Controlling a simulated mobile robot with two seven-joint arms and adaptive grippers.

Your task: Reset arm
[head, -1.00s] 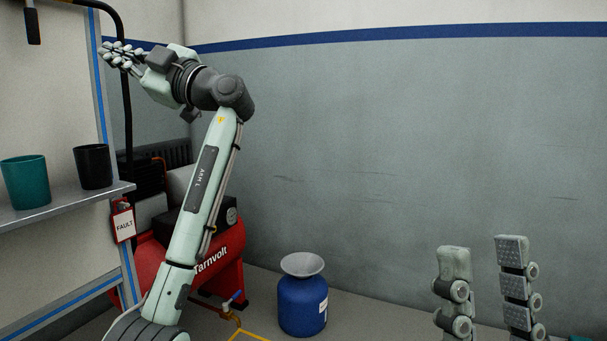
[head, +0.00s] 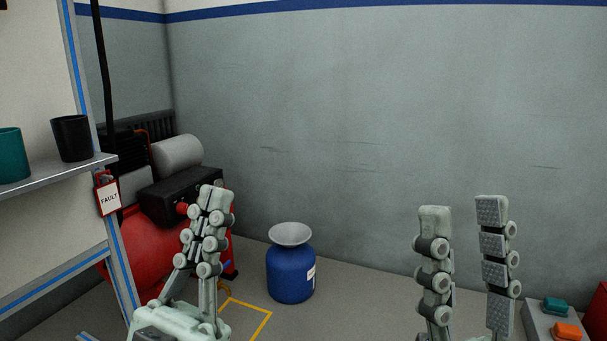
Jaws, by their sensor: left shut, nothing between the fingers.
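My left gripper (head: 211,200) stands upright at the lower left of the head view, in front of the red compressor. Its fingers are together and hold nothing. My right gripper (head: 462,215) points up at the lower right, its two fingers well apart with nothing between them. The rest of both arms is mostly below the picture's edge.
A red compressor (head: 145,250) stands in the left corner. A shelf (head: 60,172) holds a teal cup (head: 12,156) and a black cup (head: 72,138); a FAULT tag (head: 109,198) hangs nearby. A blue drum (head: 290,275) stands mid-floor. A box with teal and orange buttons (head: 553,322) is lower right.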

